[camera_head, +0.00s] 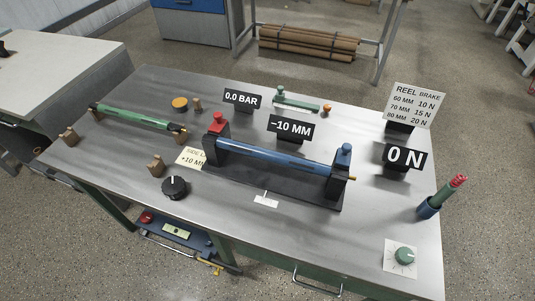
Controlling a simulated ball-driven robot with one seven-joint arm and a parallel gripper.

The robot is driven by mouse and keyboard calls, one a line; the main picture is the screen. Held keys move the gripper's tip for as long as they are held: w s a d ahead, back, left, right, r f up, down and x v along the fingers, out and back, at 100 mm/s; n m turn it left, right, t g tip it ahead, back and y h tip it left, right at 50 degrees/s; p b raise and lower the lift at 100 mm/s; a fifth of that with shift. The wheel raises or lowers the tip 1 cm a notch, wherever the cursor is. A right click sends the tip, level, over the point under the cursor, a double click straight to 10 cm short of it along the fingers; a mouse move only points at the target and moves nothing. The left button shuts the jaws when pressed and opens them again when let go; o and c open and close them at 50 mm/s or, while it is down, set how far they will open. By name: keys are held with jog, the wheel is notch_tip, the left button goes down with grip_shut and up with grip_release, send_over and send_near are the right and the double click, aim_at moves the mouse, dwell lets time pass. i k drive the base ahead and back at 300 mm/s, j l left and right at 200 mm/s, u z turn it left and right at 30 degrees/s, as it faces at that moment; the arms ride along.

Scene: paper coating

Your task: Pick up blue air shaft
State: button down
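A long blue shaft (272,157) lies level across a dark stand (260,187) in the middle of the metal table. Its left end meets a dark post with a red top (217,121). Its right end meets a dark post with a blue top (344,153). A short brass-coloured tip (351,178) sticks out past the right post. A green shaft (130,115) with dark ends rests on small wooden blocks at the left. My gripper is not in view.
Signs stand around the shaft: "0.0 BAR" (242,99), "−10 MM" (291,127) and "0 N" (404,158). A black knob (174,187) sits in front.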

aim_at(303, 165)
jog(key=i+j+z, duration=0.15)
jog(key=j, duration=0.5)
jog(key=i+j+z, duration=0.1)
jog(key=j, duration=0.6)
jog(key=i+j+z, duration=0.15)
jog(key=j, duration=0.55)
jog(key=k, duration=0.05)
